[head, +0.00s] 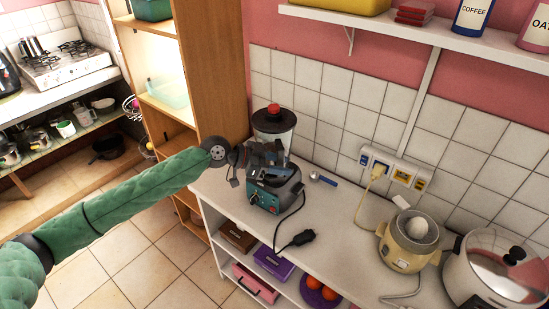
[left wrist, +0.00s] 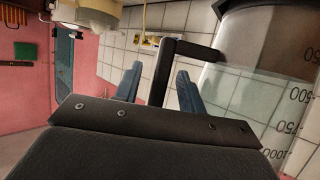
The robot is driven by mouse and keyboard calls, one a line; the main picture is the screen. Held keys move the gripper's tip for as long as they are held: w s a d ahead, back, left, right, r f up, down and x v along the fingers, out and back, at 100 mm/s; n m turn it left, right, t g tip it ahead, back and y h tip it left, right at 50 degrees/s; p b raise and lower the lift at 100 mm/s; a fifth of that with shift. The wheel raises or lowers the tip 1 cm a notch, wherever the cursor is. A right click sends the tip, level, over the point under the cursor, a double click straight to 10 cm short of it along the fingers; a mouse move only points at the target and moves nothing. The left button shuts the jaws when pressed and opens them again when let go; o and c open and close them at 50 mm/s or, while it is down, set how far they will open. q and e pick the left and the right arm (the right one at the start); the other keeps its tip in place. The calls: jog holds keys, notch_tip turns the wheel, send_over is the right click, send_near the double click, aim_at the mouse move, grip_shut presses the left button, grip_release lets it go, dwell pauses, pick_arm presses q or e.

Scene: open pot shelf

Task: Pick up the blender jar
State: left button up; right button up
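The blender jar (head: 274,133) is clear, with a dark lid and red knob. It stands upright on the dark blender base (head: 273,192) on the white counter. In the left wrist view the jar (left wrist: 270,80) fills the right side, with volume marks on its wall. Its black handle (left wrist: 170,75) shows between the two blue-grey fingers of my left gripper (left wrist: 158,88). The fingers are apart, with gaps visible beside the handle. In the head view my left gripper (head: 265,156) is in front of the jar and hides its lower part. My right gripper is not in view.
A wooden shelf unit (head: 215,70) stands close left of the blender. A black plug and cord (head: 297,240) lie in front of the base. A small blue-handled tool (head: 323,179), a cream juicer (head: 408,240) and a metal pot (head: 490,270) are to the right.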

pick_arm(q)
jog(key=c, duration=0.9)
grip_shut()
dwell(0.5)
